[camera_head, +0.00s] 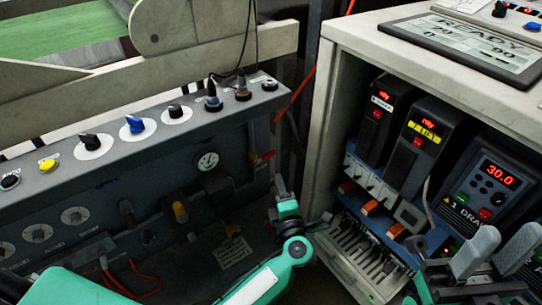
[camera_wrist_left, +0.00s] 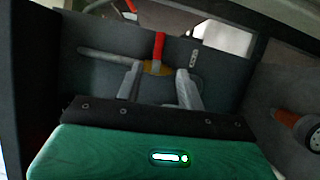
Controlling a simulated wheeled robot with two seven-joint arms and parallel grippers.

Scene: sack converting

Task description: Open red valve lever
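The red valve lever (camera_wrist_left: 159,46) stands upright in the left wrist view, across a horizontal grey pipe (camera_wrist_left: 105,54) with a brass-coloured valve body (camera_wrist_left: 157,69) at its foot. In the head view the small red lever (camera_head: 268,155) shows on the dark panel, just above my left gripper (camera_head: 281,190). In the left wrist view the fingers of my left gripper (camera_wrist_left: 160,72) are apart, one on each side below the lever, with nothing between them gripped. Whether they touch the valve I cannot tell. My right gripper (camera_head: 496,252) is open and empty at the lower right of the head view.
The panel carries a gauge (camera_head: 207,161), several knobs and a yellow-capped fitting (camera_head: 180,211). A pale control cabinet (camera_head: 321,110) with red displays stands close on the right. In the left wrist view an orange-ended part (camera_wrist_left: 287,118) sits at the right.

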